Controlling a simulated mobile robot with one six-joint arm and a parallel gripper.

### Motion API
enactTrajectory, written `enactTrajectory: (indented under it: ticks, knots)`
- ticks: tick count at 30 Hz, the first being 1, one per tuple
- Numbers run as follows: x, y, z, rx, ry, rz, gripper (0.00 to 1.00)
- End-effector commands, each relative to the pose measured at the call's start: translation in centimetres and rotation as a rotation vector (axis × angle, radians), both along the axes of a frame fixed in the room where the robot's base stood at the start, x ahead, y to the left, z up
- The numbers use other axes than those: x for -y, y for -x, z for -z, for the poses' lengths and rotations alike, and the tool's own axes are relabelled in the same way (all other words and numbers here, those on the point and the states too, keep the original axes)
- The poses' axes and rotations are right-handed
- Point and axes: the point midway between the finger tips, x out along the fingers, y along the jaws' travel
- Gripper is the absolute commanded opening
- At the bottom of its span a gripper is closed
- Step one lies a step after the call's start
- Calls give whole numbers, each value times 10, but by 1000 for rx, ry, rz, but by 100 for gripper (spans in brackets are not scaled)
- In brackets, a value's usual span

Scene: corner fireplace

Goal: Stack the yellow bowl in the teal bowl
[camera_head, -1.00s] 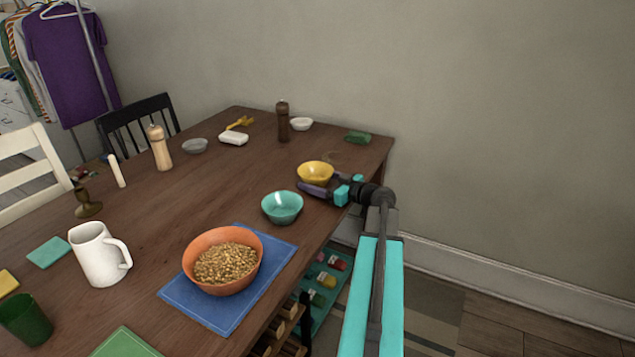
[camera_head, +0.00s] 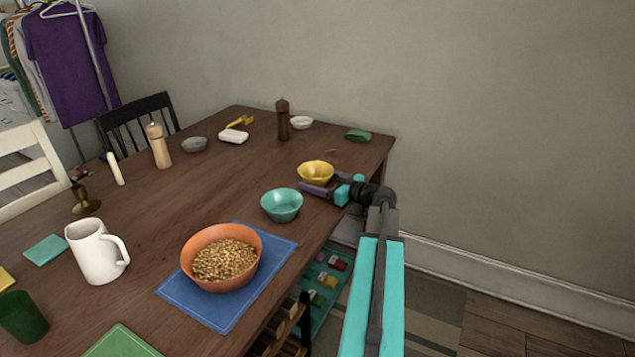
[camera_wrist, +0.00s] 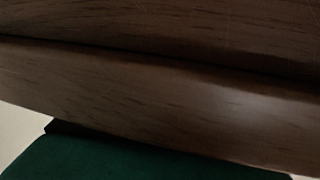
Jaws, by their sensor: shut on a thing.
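The yellow bowl (camera_head: 315,173) is upright near the table's right edge in the head view. My gripper (camera_head: 322,188) reaches it from the right and front. It is shut on the bowl's near side, and its dark purplish fingers show just below the bowl. I cannot tell whether the bowl is lifted off the table. The teal bowl (camera_head: 282,206) stands upright and empty on the table, a little nearer and to the left of the yellow bowl. The wrist view shows neither bowl, only brown wood and a dark green surface.
An orange bowl of grain (camera_head: 222,262) stands on a blue mat (camera_head: 205,312) in front of the teal bowl. A dark pepper mill (camera_head: 283,120), a white bowl (camera_head: 301,123) and a green item (camera_head: 357,135) are farther back. A white jug (camera_head: 95,252) is left.

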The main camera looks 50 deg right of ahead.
Motion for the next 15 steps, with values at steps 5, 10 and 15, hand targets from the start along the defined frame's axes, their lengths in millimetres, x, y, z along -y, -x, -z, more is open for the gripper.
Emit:
enactTrajectory:
  ticks: [5,10,15]
  knots:
    - [-1,0,5,-3,0,-1,39]
    - [-1,0,6,-7,0,-2,78]
    - [-1,0,7,-9,0,-2,92]
